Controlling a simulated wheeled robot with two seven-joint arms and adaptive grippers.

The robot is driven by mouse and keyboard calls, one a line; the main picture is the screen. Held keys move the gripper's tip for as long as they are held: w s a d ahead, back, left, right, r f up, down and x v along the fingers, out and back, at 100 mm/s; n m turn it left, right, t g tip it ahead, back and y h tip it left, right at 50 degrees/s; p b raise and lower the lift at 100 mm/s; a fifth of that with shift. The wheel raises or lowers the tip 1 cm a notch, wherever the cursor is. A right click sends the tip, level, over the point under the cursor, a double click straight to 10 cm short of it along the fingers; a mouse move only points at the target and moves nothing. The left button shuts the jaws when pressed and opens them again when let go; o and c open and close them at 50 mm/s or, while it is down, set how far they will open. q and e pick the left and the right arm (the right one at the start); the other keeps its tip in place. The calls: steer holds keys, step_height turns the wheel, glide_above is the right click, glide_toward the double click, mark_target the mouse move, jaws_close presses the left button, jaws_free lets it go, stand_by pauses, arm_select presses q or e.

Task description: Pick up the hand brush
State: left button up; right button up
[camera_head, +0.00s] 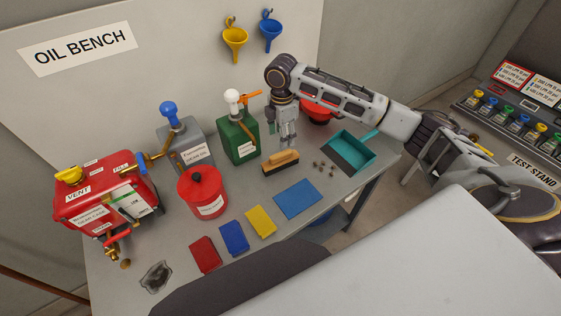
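The hand brush (281,158) has a light wooden top and dark bristles. It lies on the grey bench (325,215), behind the blue cloth. My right gripper (288,146) points down just above and behind the brush, its tips close to the wooden top. I cannot tell whether the tips touch the brush or how far apart they are. My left gripper is not in view.
A teal dustpan (352,152) and small dark bits (325,170) lie right of the brush. A green can (238,140) stands to its left, with a red canister (202,192) nearer. Red, dark blue, yellow and blue cloths (298,199) lie along the front.

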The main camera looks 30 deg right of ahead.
mark_target(281, 152)
steer(key=shift+f, duration=4.25)
steer(key=shift+f, duration=0.1)
steer(key=shift+s+a+f+p, duration=0.1)
steer(key=shift+f+p, duration=0.15)
steer(key=shift+f, duration=1)
steer(key=shift+s+a+f+p, duration=0.1)
steer(key=shift+f+p, duration=0.1)
steer(key=shift+f, duration=1.05)
jaws_close()
